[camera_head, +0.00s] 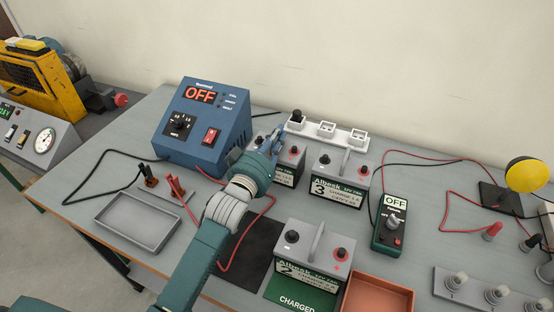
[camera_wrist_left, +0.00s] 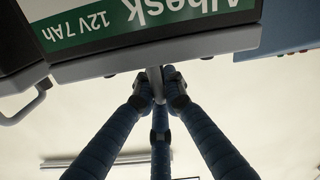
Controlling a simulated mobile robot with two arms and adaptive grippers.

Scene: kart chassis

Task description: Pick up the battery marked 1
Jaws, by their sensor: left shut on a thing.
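A grey battery (camera_head: 291,167) with a dark green label stands at the back of the bench, left of the battery marked 3 (camera_head: 339,181). My arm covers much of its front and its number is hidden. My left gripper (camera_head: 272,142) is above it, shut on its handle. In the left wrist view the fingers (camera_wrist_left: 159,86) close around the grey handle (camera_wrist_left: 154,77), and the label (camera_wrist_left: 150,22) reads Albesk 12V 7Ah upside down. The battery marked 2 (camera_head: 313,250) stands in front on a green CHARGED mat (camera_head: 295,299). My right gripper is out of view.
A blue charger (camera_head: 205,125) reading OFF stands to the left, with red and black leads. A grey tray (camera_head: 139,222) lies front left, an orange tray (camera_head: 378,297) front right. A tester (camera_head: 391,226) reading OFF stands right of battery 3. A white socket strip (camera_head: 327,130) is behind.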

